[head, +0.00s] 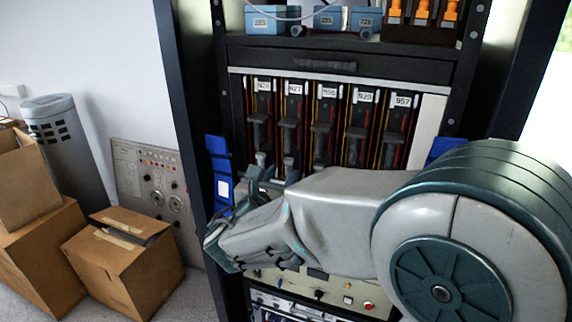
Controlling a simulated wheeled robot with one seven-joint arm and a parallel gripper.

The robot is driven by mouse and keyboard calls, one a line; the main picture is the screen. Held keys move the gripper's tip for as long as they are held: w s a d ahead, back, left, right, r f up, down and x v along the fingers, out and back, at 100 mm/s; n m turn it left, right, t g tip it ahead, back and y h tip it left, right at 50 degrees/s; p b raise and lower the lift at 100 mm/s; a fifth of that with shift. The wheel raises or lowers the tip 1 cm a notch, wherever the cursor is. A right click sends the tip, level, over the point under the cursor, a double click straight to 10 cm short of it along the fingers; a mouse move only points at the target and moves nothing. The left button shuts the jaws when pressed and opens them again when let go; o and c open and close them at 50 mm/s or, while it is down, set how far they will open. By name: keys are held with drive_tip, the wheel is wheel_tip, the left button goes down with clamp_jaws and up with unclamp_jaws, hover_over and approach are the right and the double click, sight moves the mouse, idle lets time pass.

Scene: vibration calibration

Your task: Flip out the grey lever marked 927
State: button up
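The black rack holds a row of several tall slots, each with a white number label and a dark grey lever. The second slot from the left has a label (294,89) that appears to read 927. Its grey lever (289,126) stands below that label, lying close along the slot. My gripper (262,182) is at the left end of my arm, in front of the lower ends of the two leftmost slots. The gripper is below the 927 lever's handle. My wrist partly hides its fingers, so contact and opening are unclear. The lower ends of the slots to the right are hidden behind my arm.
Neighbouring levers (259,128) and (322,130) stand close on both sides. A closed drawer (335,65) is above, with blue boxes (266,20) on the shelf over it. Blue brackets (220,170) flank the slots. Cardboard boxes (125,258) stand on the floor at left.

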sight(289, 172)
drive_tip(key=shift+x, duration=1.3)
clamp_jaws()
